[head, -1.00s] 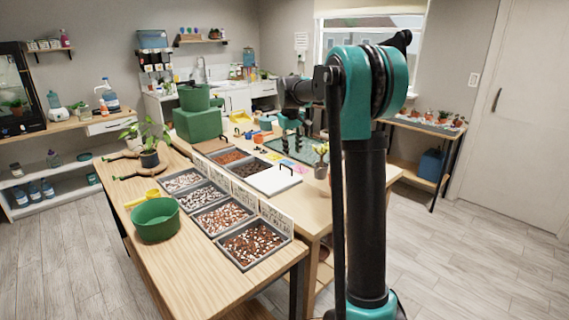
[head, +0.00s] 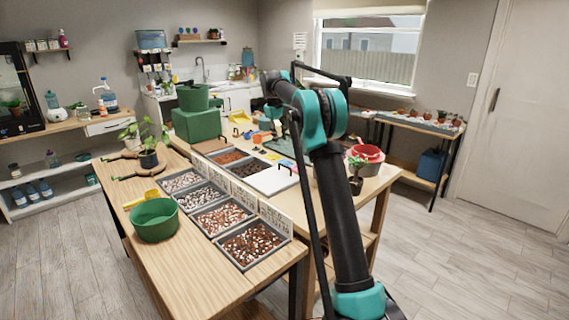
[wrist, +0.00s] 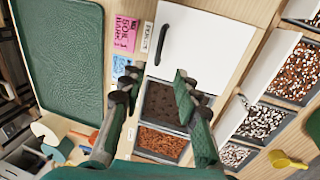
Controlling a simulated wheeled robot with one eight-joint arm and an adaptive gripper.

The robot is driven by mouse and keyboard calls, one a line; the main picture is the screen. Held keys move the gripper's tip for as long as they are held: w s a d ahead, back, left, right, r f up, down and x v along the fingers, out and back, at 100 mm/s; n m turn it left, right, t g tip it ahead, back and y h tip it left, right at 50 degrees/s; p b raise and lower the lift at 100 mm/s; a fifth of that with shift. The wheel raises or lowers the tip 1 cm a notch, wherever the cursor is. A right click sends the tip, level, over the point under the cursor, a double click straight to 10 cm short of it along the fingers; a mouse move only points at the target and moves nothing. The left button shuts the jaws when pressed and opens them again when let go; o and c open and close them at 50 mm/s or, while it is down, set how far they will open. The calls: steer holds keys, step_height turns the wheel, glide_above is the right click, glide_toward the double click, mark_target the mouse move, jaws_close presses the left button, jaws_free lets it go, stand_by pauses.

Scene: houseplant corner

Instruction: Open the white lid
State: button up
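The white lid (wrist: 213,36) is a flat white panel with a black bar handle (wrist: 161,45) near its left edge in the wrist view. In the head view the lid (head: 270,182) lies flat and closed at the near end of the row of bins on the wooden table. My gripper (wrist: 155,88) is open and empty, its two dark fingers spread apart. In the wrist view the fingertips appear just below the lid's handle edge, over the dark soil bin (wrist: 163,103), apart from the handle. In the head view my arm hides most of the gripper.
A green tray (wrist: 62,108) lies left of the lid in the wrist view, with pink and blue cards (wrist: 125,33) between. Open gravel bins (head: 222,217) with upright white label panels (head: 262,208) stand alongside. A red pot (head: 368,154) and a small plant are at the right.

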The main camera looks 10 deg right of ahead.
mark_target(285, 166)
steer(key=f, duration=0.4)
steer(key=w+d+f, duration=0.1)
steer(key=f, duration=0.3)
steer(key=d+f, duration=0.1)
steer(key=f, duration=0.4)
steer(key=shift+w, duration=0.25)
steer(key=shift+c, duration=0.6)
jaws_close()
